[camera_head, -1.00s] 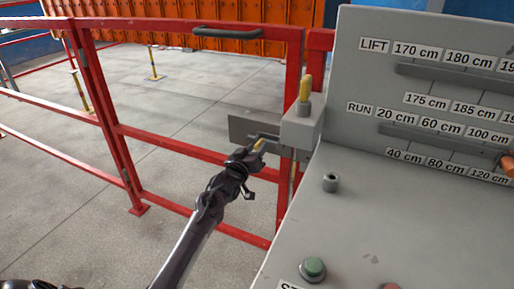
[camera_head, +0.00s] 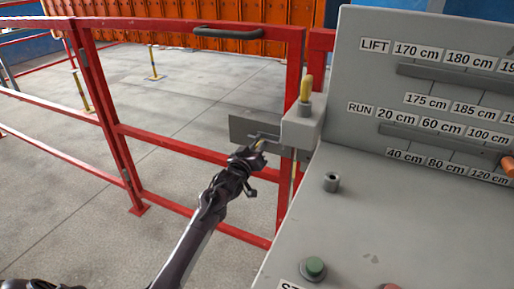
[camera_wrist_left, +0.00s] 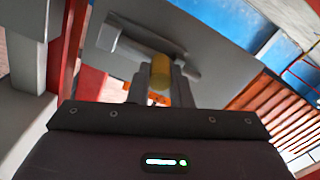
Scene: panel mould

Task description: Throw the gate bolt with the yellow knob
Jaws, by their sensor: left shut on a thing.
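The gate bolt (camera_head: 265,136) is a grey rod on a grey plate (camera_head: 240,126) at the red gate's latch side. Its yellow knob (camera_wrist_left: 159,72) shows in the left wrist view between my fingertips. In the head view my gripper mostly hides the knob. My left gripper (camera_head: 261,147) is shut on the yellow knob, in front of the plate; it also shows in the left wrist view (camera_wrist_left: 160,88). The red gate (camera_head: 200,90) stands with its latch side beside the post. My right gripper is not in view.
A yellow-handled pin (camera_head: 306,90) stands upright on the grey latch box (camera_head: 301,128).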

